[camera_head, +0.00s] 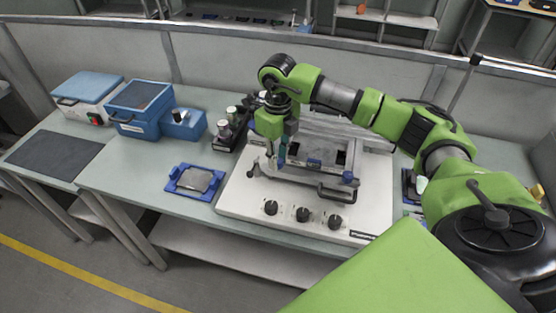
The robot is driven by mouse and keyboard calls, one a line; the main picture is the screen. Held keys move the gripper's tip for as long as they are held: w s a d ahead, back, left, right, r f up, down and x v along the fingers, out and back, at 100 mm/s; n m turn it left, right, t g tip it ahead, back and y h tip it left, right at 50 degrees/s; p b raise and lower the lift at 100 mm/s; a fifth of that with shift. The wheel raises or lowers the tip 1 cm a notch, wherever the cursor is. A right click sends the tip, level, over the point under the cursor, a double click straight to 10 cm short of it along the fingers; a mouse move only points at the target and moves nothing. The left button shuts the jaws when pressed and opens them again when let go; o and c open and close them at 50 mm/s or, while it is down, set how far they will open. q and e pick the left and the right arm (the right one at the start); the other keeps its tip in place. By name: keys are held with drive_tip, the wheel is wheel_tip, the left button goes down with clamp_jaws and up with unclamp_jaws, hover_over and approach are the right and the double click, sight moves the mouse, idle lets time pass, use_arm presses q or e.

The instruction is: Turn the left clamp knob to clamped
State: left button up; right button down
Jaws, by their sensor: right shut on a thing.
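The white fixture unit (240,197) stands on the bench, with a grey frame and a front handle (335,194) on top. A blue clamp knob (347,177) shows at the right end of the frame. My right gripper (276,165) reaches down at the left end of the frame, fingers pointing down. It is shut on the left clamp knob, which is mostly hidden by the fingers; its turn angle cannot be told. My left gripper is not in view.
Three black knobs (302,214) line the unit's front. A blue tray with a grey plate (196,181) lies left of it. Blue boxes (139,105), a dark bottle rack (230,134) and a dark mat (53,156) are further left. Bare bench shows around the tray.

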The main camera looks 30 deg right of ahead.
drive_tip(key=shift+m+b, duration=0.45)
drive_tip(key=shift+m, duration=1.45)
drive_tip(key=c, duration=1.8)
unclamp_jaws()
drive_tip(key=shift+r, duration=0.1)
wheel_tip(320, 180, up, 12)
drive_tip(key=shift+f, duration=0.1)
